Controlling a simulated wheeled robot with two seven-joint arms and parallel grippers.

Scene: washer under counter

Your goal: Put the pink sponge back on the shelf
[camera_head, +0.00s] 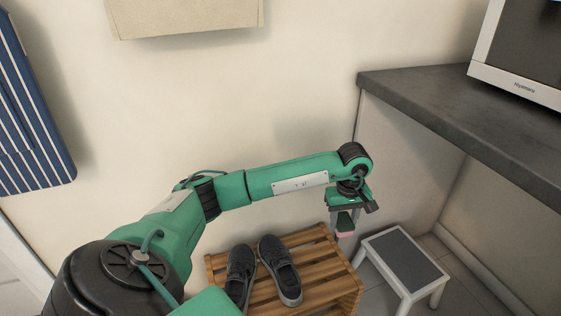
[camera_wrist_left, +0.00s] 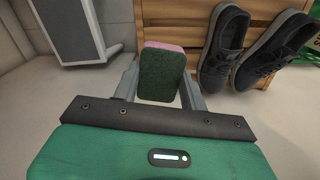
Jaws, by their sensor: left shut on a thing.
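The pink sponge (camera_head: 344,233) has a dark green scouring side and a pink side. My left gripper (camera_head: 344,222) points down and is shut on it, above the gap between the wooden rack and the step stool. In the left wrist view the sponge (camera_wrist_left: 161,76) stands between the two grey fingers of the left gripper (camera_wrist_left: 160,84); its green face is towards the camera and a pink edge shows at the far end. No piece is clearly marked as the shelf; a low slatted wooden rack (camera_head: 325,258) stands by the wall. My right gripper is out of view.
Dark shoes (camera_head: 279,270) lie on the rack. A step stool (camera_head: 402,260) stands right of it. A dark counter (camera_head: 430,95) with a white appliance (camera_head: 515,88) is at right. A beige box-like piece (camera_head: 185,15) is high on the wall; a striped blue item (camera_head: 30,125) hangs left.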

